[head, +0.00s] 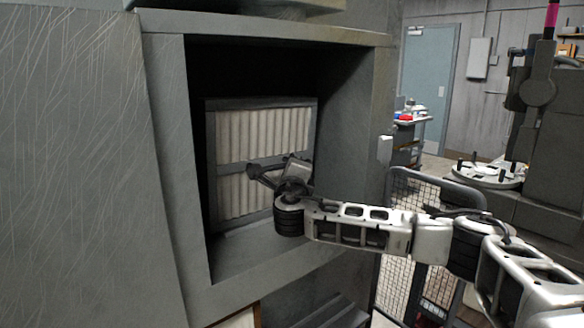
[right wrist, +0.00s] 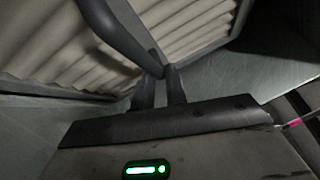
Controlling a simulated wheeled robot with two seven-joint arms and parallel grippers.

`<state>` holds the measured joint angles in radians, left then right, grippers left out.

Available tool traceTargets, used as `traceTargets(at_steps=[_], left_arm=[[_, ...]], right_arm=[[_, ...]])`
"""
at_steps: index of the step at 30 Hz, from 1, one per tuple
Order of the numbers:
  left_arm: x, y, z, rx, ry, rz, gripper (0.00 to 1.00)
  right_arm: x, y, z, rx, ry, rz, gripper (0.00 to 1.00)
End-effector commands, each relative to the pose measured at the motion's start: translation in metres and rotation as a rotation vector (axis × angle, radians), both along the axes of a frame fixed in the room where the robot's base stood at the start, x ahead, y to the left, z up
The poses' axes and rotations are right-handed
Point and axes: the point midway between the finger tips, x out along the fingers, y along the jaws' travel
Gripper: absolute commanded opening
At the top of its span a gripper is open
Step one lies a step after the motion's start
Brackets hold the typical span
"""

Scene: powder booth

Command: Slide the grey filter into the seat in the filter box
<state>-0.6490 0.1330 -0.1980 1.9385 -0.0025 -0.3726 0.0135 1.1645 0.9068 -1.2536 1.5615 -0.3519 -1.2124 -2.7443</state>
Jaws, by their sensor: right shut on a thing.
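The grey filter (head: 262,132), with a grey frame, a middle crossbar and pale pleats, stands upright inside the opening of the filter box (head: 172,150). It also shows up close in the right wrist view (right wrist: 200,32). My right gripper (head: 270,172) reaches into the opening and is shut on the dark handle at the filter's crossbar. In the right wrist view my right fingertips (right wrist: 160,74) meet at the end of this dark bar (right wrist: 112,28). The seat behind the filter is hidden, so I cannot tell how deep the filter sits. My left gripper is not in view.
The opening has thick grey side walls, a top edge and a bottom ledge (head: 265,256). A wire mesh panel (head: 396,205) stands below right. A cart with coloured items (head: 408,130) and a blue door (head: 428,80) are farther back.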

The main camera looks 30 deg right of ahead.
Motion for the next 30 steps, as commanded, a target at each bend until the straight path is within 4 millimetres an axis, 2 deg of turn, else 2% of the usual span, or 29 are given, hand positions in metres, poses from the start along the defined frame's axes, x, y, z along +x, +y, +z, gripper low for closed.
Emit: traceTargets(at_steps=[1, 7, 8, 10, 22, 26, 30], left_arm=[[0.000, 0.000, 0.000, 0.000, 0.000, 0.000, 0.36], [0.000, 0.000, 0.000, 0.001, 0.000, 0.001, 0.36], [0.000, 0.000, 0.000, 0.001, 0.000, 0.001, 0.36], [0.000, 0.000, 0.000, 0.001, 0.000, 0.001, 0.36], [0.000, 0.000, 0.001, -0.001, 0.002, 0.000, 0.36], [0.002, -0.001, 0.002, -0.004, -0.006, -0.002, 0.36], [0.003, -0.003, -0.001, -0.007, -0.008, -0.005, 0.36]], right_arm=[[0.000, -0.001, -0.005, 0.006, 0.009, -0.001, 0.00], [0.000, -0.001, -0.007, 0.008, 0.013, -0.002, 0.00], [0.000, -0.001, -0.007, 0.008, 0.013, -0.002, 0.19], [0.000, -0.001, -0.007, 0.007, 0.013, -0.002, 0.39], [-0.001, 0.000, -0.006, 0.003, 0.012, 0.000, 0.39], [-0.017, 0.012, -0.009, 0.004, 0.010, 0.002, 0.39], [-0.045, 0.030, -0.012, 0.004, 0.011, 0.004, 0.39]])
